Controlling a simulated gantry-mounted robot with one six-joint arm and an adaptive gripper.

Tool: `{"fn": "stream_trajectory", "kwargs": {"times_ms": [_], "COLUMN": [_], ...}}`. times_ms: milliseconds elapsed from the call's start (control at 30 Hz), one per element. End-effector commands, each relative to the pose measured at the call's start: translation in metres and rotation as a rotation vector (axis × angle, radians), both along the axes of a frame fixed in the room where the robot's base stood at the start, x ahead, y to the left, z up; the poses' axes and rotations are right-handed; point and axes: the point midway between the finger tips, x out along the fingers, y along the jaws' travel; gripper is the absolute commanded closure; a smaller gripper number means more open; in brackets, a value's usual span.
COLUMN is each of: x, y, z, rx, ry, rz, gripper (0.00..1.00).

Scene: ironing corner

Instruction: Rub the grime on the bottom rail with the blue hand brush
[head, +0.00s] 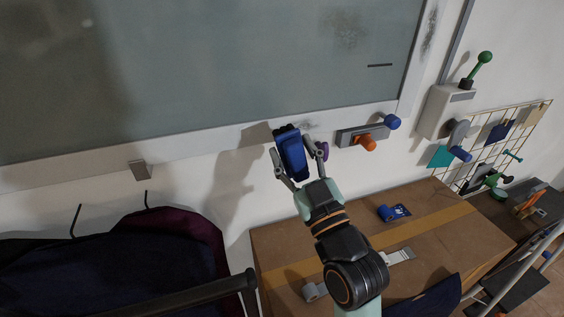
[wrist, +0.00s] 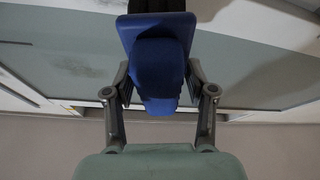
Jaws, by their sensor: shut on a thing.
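My gripper (head: 299,160) is shut on the blue hand brush (head: 291,157), which I hold up in front of the wall. The brush also fills the middle of the wrist view (wrist: 158,70), with its dark bristle end (wrist: 160,6) at the top edge. The white bottom rail (head: 220,140) runs under the grey-green pane. A patch of dark grime (head: 308,126) shows on the rail just right of the brush head. The brush head overlaps the rail's lower edge in the head view; I cannot tell whether it touches.
Right of the grime is a grey bar with orange and blue knobs (head: 366,140). Other smudges show on the pane (head: 345,28) and right rail (head: 430,30). Below stands a cardboard box (head: 440,240); a grey block (head: 139,169) is left.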

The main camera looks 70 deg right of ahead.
Motion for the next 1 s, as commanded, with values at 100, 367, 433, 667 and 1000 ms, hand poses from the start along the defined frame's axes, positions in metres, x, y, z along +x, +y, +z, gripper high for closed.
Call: {"fn": "stream_trajectory", "kwargs": {"times_ms": [100,367,433,667,1000], "x": [0.01,0.029,0.032,0.034,0.034], "y": [-0.011,-0.031,-0.034,-0.036,-0.036], "z": [-0.001,-0.001,0.0,0.0,0.0], "rx": [0.0,0.001,0.001,0.001,0.001], "ry": [0.0,0.001,0.001,0.0,0.001], "rz": [0.001,0.002,0.002,0.001,0.002], "gripper": [0.82,0.82,0.82,0.82,0.82]}}
